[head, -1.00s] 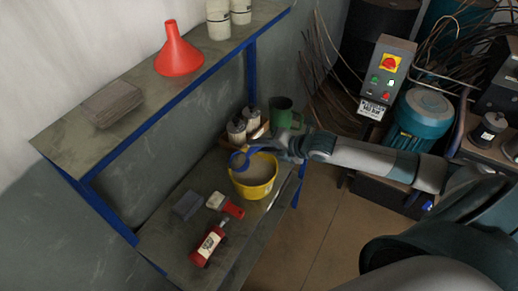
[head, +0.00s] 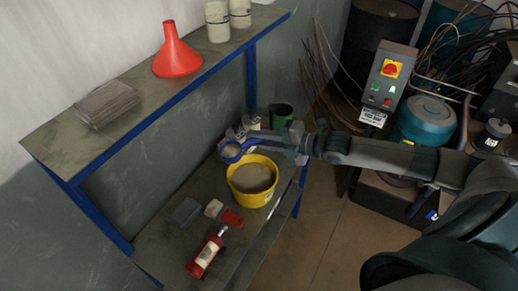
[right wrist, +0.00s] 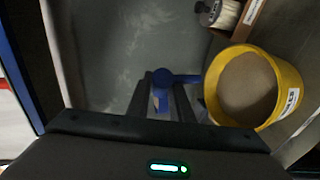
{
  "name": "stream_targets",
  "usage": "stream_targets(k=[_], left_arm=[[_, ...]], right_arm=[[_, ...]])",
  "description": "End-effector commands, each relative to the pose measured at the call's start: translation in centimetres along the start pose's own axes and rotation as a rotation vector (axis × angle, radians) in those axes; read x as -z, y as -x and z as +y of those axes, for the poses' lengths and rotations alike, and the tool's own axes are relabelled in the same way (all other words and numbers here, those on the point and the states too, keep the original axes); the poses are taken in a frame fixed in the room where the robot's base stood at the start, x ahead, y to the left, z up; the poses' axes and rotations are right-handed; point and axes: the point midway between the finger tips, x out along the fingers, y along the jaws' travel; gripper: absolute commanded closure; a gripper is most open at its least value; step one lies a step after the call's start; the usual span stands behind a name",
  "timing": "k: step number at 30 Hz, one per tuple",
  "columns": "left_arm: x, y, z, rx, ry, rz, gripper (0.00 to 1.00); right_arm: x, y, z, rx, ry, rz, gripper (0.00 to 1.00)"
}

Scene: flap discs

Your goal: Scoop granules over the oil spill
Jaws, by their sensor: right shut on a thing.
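The yellow bucket (head: 252,182) of tan granules (head: 254,177) stands on the lower shelf. It also shows at the right of the right wrist view (right wrist: 255,90). My right gripper (head: 270,141) is shut on the blue scoop (head: 232,151). The scoop is held above and to the left of the bucket, apart from the granules. In the right wrist view the scoop (right wrist: 176,77) shows between and beyond the fingertips. I cannot tell clearly how much is in its bowl. No oil spill can be made out in these frames. My left gripper is out of view.
A green mug (head: 283,116) stands behind the bucket. The upper shelf holds a red funnel (head: 177,52). A blue post stands beside it.

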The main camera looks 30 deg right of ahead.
Motion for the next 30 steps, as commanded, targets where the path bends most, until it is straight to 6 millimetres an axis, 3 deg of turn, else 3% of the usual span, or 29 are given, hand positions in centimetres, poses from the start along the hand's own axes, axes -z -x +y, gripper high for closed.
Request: stream_targets(k=[20, 25, 30], left_arm=[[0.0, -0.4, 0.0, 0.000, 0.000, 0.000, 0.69], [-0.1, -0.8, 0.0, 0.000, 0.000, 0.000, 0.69], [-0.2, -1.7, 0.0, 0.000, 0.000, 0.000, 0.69]], right_arm=[[0.5, -0.1, 0.3, -0.024, -0.020, 0.011, 1.00], [2.8, -1.3, -0.5, -0.025, -0.019, 0.026, 1.00], [6.8, -3.2, -1.3, -0.028, -0.018, 0.035, 1.00]])
